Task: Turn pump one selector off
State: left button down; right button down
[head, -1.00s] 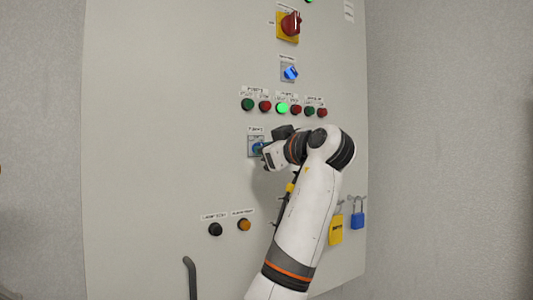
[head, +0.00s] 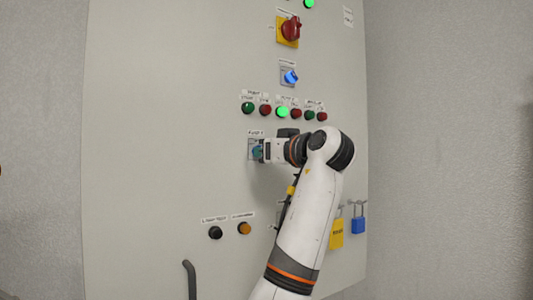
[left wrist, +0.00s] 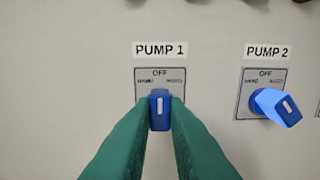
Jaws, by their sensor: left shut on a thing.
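The pump 1 selector is a blue knob (left wrist: 159,108) with a white mark, on a grey plate marked OFF at the top. In the left wrist view the knob stands upright, its mark in line with OFF. My left gripper (left wrist: 159,118) has its two green fingers shut on the knob's sides. In the head view the gripper (head: 260,151) meets the selector plate (head: 252,143) from the right and covers much of the knob. My right gripper is not in view.
The pump 2 selector (left wrist: 277,106) is tilted, close on the right. Above are a row of push buttons with one lit green (head: 282,112), a blue selector (head: 291,77) and a red rotary switch (head: 291,29). Padlocks (head: 337,232) hang at lower right; a handle (head: 190,277) is below.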

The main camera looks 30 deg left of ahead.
pick_arm(q)
jog(key=c, duration=1.4)
grip_release()
jog(key=shift+c, duration=0.2)
jog(key=b+v, duration=0.5)
jog(key=v, duration=0.7)
jog(key=shift+f, duration=0.1)
